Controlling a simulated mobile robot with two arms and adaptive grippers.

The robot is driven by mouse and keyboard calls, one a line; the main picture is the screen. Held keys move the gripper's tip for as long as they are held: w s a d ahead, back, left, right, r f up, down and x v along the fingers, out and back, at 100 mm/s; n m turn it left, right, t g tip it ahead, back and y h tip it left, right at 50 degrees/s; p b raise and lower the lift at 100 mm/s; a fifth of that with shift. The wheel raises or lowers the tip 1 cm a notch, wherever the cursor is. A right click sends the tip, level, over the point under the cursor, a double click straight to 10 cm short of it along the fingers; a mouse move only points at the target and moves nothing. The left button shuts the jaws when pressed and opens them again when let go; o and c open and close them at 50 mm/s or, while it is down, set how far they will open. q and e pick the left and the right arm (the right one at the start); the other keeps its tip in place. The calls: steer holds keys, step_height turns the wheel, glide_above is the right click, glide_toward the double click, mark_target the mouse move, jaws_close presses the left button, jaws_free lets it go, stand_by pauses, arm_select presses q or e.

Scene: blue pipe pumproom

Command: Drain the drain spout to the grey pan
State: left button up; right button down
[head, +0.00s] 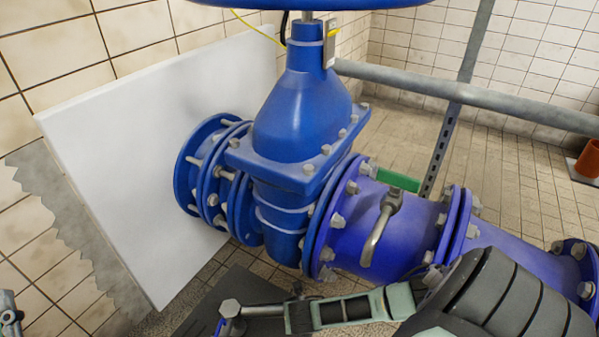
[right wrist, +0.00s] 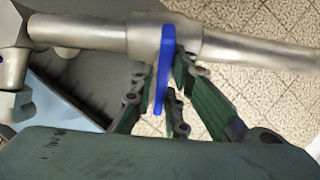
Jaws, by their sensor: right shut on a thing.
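A silver drain spout (right wrist: 250,48) runs across the top of the right wrist view. Its flat blue lever (right wrist: 164,65) stands edge-on between the fingers of my right gripper (right wrist: 165,100), which is shut on it. In the head view, my right gripper (head: 275,317) reaches in from the lower right to the silver fitting (head: 231,309), with a bit of blue beside it. A dark grey flat thing (head: 240,288) lies on the floor below; I cannot tell if it is the pan. A pale grey-blue surface (right wrist: 58,95) shows under the spout's left part. A metal piece (head: 10,312) at the left edge looks like my left gripper, mostly cut off.
A large blue gate valve (head: 300,110) and bolted blue pipe (head: 400,235) fill the middle. A bent silver tap (head: 378,232) sits on the pipe. A white panel (head: 140,130) leans behind.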

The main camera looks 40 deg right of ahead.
arm_select(q)
steer(key=shift+w+f, duration=0.1)
steer(key=shift+f, duration=0.15)
arm_select(e)
steer(key=shift+s+d, duration=0.1)
steer(key=shift+d, duration=0.3)
steer(key=c, duration=1.9)
jaws_free()
arm_select(q)
steer(key=shift+d, duration=0.1)
arm_select(e)
steer(key=shift+o, duration=0.3)
steer(key=shift+a, duration=0.15)
steer(key=v, duration=1.2)
